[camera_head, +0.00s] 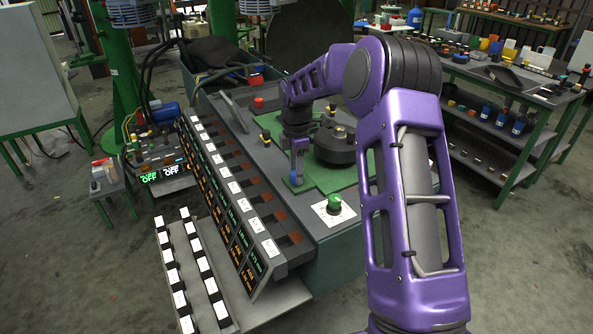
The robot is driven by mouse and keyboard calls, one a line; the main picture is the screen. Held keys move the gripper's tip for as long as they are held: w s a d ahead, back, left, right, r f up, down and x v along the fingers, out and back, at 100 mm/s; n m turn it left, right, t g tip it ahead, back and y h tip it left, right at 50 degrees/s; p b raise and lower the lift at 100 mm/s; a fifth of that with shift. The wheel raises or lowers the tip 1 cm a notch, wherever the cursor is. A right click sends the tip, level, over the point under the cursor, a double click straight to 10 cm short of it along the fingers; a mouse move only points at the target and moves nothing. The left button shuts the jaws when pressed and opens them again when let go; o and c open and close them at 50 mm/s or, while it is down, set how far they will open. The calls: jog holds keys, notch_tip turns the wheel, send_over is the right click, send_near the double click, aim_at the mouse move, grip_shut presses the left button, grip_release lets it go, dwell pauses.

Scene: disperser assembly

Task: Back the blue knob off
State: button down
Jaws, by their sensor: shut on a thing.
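The blue knob (295,179) is small and sits on the green plate of the bench top, near its front edge. My gripper (298,168) points down over the knob from above, at the end of my purple arm. It is shut on the knob; the fingertips are small in this view and the exact grip is hard to make out. The knob's lower part and its mount are too small to see clearly.
A green button (334,203) on a white plate lies right of the knob. A dark round part (336,145) stands behind it. A row of labelled slots with displays (236,215) runs along the bench's left side. A red knob (259,103) is further back.

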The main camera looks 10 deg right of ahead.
jog(key=shift+r, duration=0.1)
jog(key=shift+c, duration=2.2)
grip_release()
notch_tip(320, 180, up, 17)
jog(key=shift+r, duration=0.2)
